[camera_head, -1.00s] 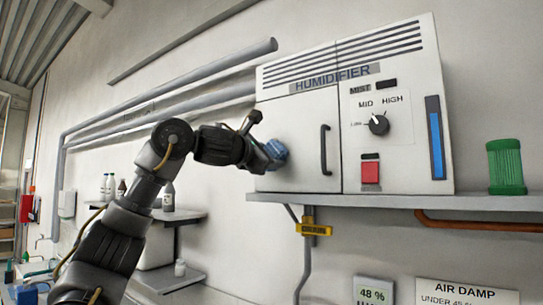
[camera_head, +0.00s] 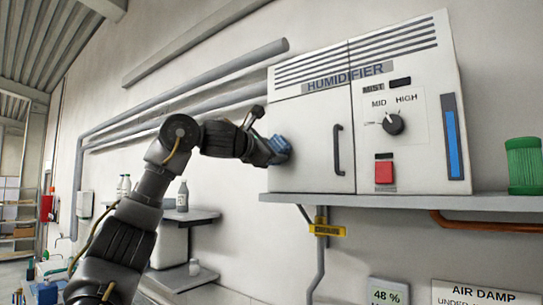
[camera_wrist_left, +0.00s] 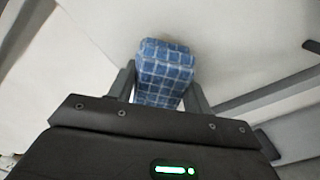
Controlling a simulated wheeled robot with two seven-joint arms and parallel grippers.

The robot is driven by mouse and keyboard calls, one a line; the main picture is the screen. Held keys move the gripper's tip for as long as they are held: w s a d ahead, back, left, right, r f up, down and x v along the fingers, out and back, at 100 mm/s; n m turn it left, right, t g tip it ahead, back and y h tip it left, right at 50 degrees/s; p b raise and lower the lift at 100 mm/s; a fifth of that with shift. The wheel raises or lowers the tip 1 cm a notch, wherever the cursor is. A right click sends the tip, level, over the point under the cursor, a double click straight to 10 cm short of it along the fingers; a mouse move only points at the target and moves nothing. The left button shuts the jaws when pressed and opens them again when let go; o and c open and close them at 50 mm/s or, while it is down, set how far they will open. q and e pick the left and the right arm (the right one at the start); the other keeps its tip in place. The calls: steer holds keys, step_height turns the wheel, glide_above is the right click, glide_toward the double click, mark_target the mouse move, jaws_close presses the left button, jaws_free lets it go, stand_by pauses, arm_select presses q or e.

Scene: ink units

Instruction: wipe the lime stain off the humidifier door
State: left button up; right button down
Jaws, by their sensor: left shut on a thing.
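The humidifier (camera_head: 365,105) is a white cabinet on a wall shelf at the right of the head view. Its door (camera_head: 312,140) is shut and has a dark vertical handle (camera_head: 337,150). My left gripper (camera_head: 273,152) is at the door's lower left edge, shut on a blue checked cloth (camera_head: 281,146). In the left wrist view the cloth (camera_wrist_left: 165,72) sits between the two fingers, against or close to a pale surface; contact cannot be told. I see no lime stain; the gripper and cloth hide part of the door's left side. My right gripper is not in view.
The shelf (camera_head: 400,203) under the humidifier also carries a green ribbed canister (camera_head: 523,165). A dial (camera_head: 392,123) and red switch (camera_head: 384,172) are right of the door. Grey pipes (camera_head: 190,92) run along the wall. Bottles (camera_head: 182,196) stand on a lower left shelf.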

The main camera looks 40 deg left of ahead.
mark_target(281, 149)
arm_select(q)
steer(key=shift+d, duration=1.8)
steer(key=shift+d, duration=0.1)
steer(key=shift+d+f, duration=0.1)
steer(key=shift+d, duration=1.45)
steer(key=shift+w+d, duration=0.1)
